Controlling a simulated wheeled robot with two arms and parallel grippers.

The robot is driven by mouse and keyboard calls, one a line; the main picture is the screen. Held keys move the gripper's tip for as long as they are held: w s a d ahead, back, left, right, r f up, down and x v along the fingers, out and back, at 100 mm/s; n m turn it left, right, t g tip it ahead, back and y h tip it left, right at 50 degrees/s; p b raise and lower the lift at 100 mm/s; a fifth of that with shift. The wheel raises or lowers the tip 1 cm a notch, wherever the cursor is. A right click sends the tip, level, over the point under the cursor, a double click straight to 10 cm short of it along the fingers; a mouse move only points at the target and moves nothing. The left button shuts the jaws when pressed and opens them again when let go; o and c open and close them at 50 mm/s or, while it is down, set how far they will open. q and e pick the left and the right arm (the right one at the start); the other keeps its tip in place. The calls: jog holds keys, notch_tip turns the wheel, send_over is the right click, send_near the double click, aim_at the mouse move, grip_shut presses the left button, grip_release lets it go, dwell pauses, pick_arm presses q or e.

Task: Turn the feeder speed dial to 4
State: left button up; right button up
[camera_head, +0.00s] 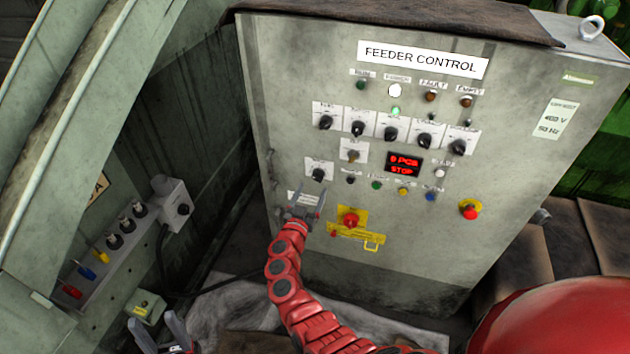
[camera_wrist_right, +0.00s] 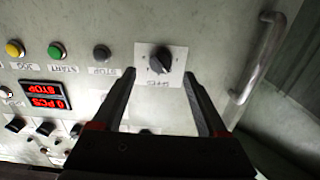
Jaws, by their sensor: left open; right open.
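A black dial (camera_head: 318,174) on a white plate sits at the left of the feeder control panel (camera_head: 300,80). It also shows in the right wrist view (camera_wrist_right: 160,60), upside down, with small marks around it. Its label and setting are too small to read for sure, so I cannot tell if it is the speed dial. My right gripper (camera_head: 308,203) is open just below this dial in the head view. In the right wrist view its two fingers (camera_wrist_right: 158,88) stand apart, with the dial beyond the tips, apparently untouched. My left gripper (camera_head: 163,335) is open at the bottom left, away from the panel.
Several other black knobs (camera_head: 358,129) line the panel above. A red display (camera_head: 404,164) reads 0 PCS STOP. A red knob on a yellow plate (camera_head: 351,220) and a red emergency button (camera_head: 470,209) are lower. A metal handle (camera_wrist_right: 262,58) is beside the dial.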

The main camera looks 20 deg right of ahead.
aim_at(316, 180)
jog(key=shift+b+x, duration=0.4)
jog(key=shift+x, duration=2.3)
grip_shut()
